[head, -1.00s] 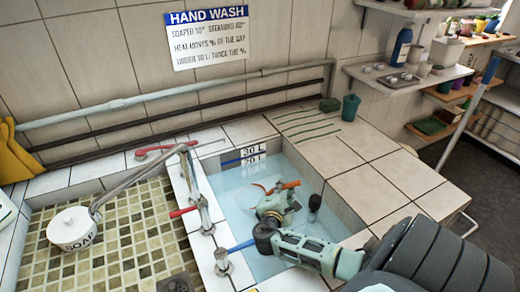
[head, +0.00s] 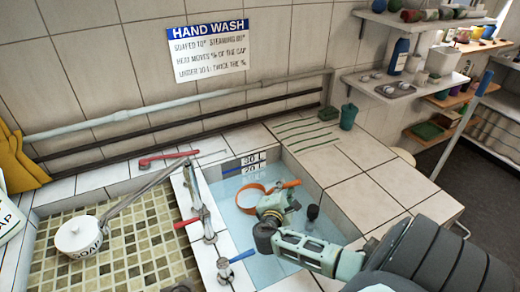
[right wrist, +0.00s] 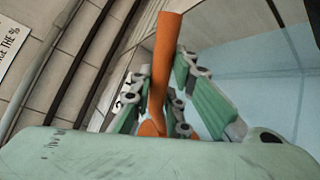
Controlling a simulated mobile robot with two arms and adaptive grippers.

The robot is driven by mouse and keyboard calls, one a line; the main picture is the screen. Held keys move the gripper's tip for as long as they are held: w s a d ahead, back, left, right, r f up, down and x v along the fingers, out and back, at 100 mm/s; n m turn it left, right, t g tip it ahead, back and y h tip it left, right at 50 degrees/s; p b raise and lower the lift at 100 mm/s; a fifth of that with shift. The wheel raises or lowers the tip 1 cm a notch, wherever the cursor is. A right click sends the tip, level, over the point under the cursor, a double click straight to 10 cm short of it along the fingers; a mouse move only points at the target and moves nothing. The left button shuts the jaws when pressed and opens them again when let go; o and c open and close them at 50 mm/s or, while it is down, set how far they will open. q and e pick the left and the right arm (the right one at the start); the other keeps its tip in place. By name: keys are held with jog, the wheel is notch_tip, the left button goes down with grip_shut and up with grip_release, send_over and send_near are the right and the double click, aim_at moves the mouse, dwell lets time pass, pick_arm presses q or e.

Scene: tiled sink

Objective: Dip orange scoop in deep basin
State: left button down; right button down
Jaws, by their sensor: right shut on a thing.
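The deep basin (head: 308,167) is a tiled sink holding pale blue water (head: 232,219), with 30 L and 20 L marks on its far wall. My right gripper (head: 279,199) is over the basin, shut on the orange scoop (head: 250,187). The scoop's curved orange band shows left of the gripper and its handle end to the right. In the right wrist view the orange handle (right wrist: 164,65) runs up between the green finger pads. I cannot tell whether the scoop touches the water. My left gripper is not in view.
A small dark object (head: 313,212) is in the basin right of my gripper. Taps (head: 209,232) line the basin's left rim. A soap pot (head: 79,237) stands in the shallow mosaic sink.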

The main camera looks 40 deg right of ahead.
notch_tip(320, 180, up, 18)
jog(key=p, duration=1.6)
jog(key=shift+w+r, duration=0.1)
jog(key=shift+r, duration=0.05)
dwell(1.1)
